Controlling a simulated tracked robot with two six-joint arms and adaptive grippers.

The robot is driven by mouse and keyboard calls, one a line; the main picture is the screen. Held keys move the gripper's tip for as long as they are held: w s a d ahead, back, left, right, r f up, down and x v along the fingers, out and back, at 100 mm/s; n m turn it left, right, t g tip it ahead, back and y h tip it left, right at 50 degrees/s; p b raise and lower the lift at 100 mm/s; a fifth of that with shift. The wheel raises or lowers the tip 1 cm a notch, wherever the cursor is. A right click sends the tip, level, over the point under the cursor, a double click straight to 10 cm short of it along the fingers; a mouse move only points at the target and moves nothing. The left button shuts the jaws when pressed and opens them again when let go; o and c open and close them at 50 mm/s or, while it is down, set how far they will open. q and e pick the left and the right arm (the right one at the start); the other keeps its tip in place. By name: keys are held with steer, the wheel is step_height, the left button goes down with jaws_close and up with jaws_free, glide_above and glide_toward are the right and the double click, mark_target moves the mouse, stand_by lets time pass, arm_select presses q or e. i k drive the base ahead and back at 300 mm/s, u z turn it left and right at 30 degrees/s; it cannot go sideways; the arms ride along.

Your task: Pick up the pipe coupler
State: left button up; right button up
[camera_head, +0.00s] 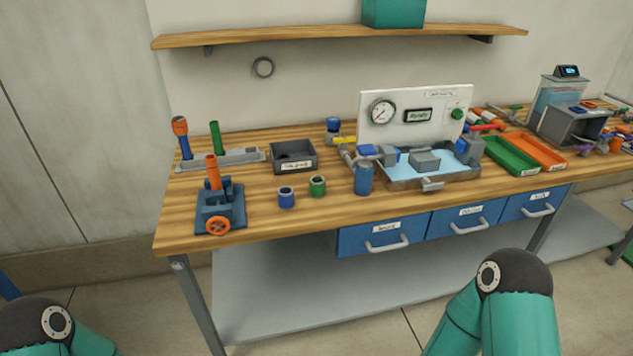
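Two short ring-shaped pieces that look like pipe couplers stand upright near the front of the workbench (262,223). One is blue (286,198) and the other, just right of it, is green (317,187). I cannot tell which one the task names. Both stand free, with bare wood around them. Only teal links of my two arms show at the bottom left and bottom right. Neither gripper is in the picture.
A blue vise (220,207) with an orange handwheel holds an orange pipe on the left. A dark bin (293,157) lies behind the couplers. A blue cylinder (363,179) and a water basin (434,180) stand right. A shelf (340,36) hangs above.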

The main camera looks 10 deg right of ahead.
mark_target(286, 194)
steer(key=u, duration=0.05)
steer(key=i, duration=0.85)
steer(key=u, duration=0.6)
